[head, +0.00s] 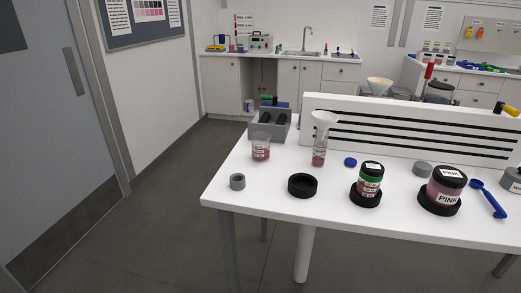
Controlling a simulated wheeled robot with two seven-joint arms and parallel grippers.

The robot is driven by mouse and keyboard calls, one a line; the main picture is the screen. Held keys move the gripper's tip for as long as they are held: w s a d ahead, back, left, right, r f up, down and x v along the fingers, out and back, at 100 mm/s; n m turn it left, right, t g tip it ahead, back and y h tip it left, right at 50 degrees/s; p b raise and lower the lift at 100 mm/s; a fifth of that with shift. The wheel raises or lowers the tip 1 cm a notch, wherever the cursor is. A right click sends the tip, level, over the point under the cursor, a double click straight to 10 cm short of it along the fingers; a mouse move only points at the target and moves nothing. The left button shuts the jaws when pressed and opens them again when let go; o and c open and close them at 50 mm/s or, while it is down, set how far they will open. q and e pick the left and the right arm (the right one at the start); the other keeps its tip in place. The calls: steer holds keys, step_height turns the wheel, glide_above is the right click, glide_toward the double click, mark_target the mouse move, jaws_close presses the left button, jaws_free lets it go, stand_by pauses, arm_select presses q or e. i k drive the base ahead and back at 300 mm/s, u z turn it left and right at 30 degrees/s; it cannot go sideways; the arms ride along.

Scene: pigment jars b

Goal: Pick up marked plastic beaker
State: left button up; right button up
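A clear beaker (261,147) with reddish contents or markings stands upright on the left part of the white table (262,190). It is in front of the grey caddy. Its markings are too small to read. Neither of my grippers is in the head view, and nothing is touching the beaker.
Labelled jars (370,178) and a blue scoop (488,199) lie to the right. A slotted white panel (420,132) stands behind.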

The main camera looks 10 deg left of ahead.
mark_target(260, 141)
steer(key=k, duration=0.5)
steer(key=z, duration=0.7)
steer(key=i, duration=1.35)
steer(key=u, duration=0.8)
